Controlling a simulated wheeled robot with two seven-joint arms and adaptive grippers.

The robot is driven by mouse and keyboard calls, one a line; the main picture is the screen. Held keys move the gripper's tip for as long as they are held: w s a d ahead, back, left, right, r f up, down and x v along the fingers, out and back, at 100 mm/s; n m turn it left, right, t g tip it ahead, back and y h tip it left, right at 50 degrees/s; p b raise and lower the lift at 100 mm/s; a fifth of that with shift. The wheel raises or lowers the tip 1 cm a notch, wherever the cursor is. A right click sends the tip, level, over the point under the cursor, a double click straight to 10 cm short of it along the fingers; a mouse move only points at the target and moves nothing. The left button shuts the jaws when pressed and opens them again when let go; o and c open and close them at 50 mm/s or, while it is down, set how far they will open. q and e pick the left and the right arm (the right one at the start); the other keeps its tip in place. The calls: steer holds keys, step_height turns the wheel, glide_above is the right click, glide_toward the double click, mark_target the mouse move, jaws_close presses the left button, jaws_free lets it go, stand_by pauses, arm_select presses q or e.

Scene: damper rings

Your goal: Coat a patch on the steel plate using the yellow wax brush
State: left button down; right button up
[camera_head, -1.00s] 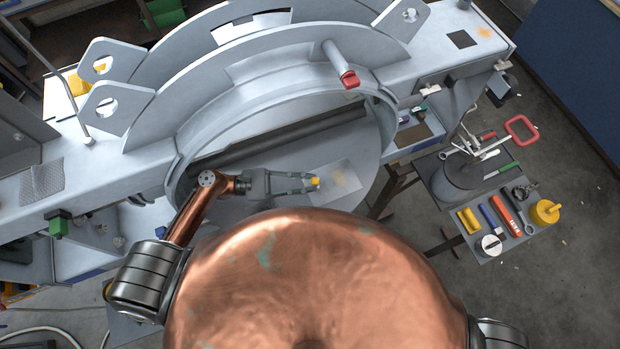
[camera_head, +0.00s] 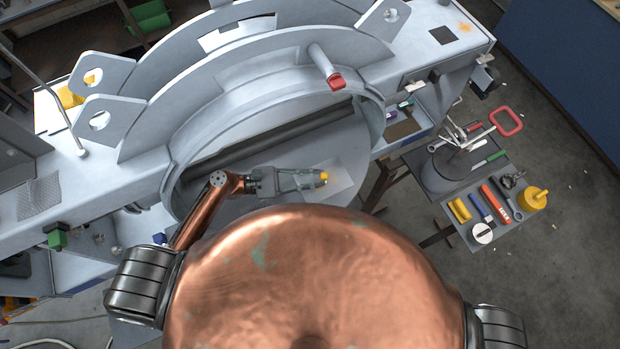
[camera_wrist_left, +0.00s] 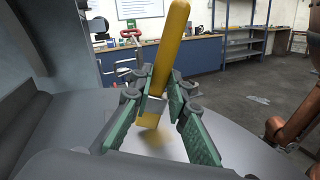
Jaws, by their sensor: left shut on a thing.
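My left gripper (camera_head: 314,180) is shut on the yellow wax brush (camera_head: 324,176) over the steel plate (camera_head: 343,183), inside the big grey ring. In the left wrist view, the brush's long yellow handle (camera_wrist_left: 174,45) rises between the green-padded fingers and its yellow head (camera_wrist_left: 149,119) points down at the plate. A dull yellowish patch (camera_wrist_left: 158,138) shows on the plate just below the head. I cannot tell whether the head touches the plate.
The grey ring wall (camera_head: 180,165) surrounds the work area. A post with a red end (camera_head: 336,82) juts over it.

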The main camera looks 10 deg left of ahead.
mark_target(323, 178)
arm_select(q)
steer(key=shift+w+d+p, duration=0.25)
steer(key=shift+w+d, duration=0.55)
steer(key=shift+d, duration=0.3)
steer(key=shift+w+d+p, duration=0.25)
steer(key=shift+w+d, duration=0.55)
steer(key=shift+d, duration=0.3)
steer(key=shift+s+d+p, duration=0.25)
steer(key=shift+s+p, duration=0.15)
steer(key=shift+s+a+r, duration=0.15)
steer(key=shift+s+a, duration=0.9)
steer(key=shift+a, duration=0.25)
steer(key=shift+s+a, duration=0.65)
steer(key=shift+a, duration=0.25)
steer(key=shift+s+a, duration=0.65)
steer(key=shift+a, duration=0.25)
steer(key=shift+s+a, duration=0.65)
steer(key=shift+a, duration=0.25)
step_height(323, 178, up, 6)
steer(key=p, duration=0.5)
